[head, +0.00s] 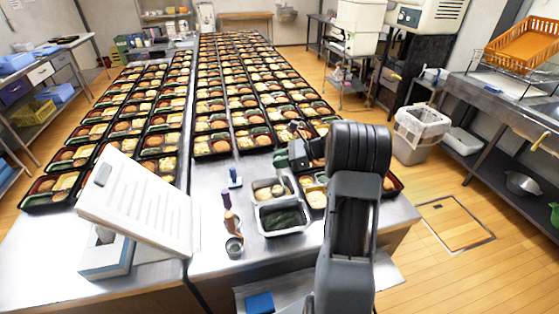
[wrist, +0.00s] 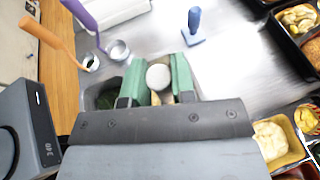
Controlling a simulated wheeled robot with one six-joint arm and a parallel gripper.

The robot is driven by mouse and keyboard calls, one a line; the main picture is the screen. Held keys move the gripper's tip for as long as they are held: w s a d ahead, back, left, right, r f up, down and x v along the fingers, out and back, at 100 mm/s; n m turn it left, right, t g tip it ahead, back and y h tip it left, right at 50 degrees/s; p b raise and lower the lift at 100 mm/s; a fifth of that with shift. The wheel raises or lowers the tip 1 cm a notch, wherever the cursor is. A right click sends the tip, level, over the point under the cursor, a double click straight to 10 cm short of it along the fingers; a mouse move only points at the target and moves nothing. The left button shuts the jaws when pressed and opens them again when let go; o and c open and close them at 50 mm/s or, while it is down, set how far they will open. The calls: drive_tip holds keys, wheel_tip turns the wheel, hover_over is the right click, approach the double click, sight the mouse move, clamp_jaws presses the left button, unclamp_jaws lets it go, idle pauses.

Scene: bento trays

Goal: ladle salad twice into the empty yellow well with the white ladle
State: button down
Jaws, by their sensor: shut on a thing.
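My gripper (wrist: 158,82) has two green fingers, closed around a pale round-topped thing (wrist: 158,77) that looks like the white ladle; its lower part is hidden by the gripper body. In the head view my gripper (head: 298,153) is above the table near the steel food pans. The front pan (head: 283,232) holds dark green food (head: 283,217); the pan behind it (head: 256,195) holds pale food. In the wrist view a bento at right has a yellow well (wrist: 268,169) with creamy food in it. I cannot make out an empty yellow well; my arm hides part of the nearest bento.
A blue-handled tool (head: 234,178) stands left of the pans. Orange-handled (wrist: 45,32) and purple-handled (wrist: 80,14) tools stand in metal cups. Rows of filled bentos (head: 210,120) cover the table beyond. Bare steel lies around the blue-handled tool.

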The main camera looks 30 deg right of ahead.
drive_tip(key=shift+r, duration=0.15)
wheel_tip(320, 180, up, 9)
drive_tip(key=p, duration=0.8)
idle(0.3)
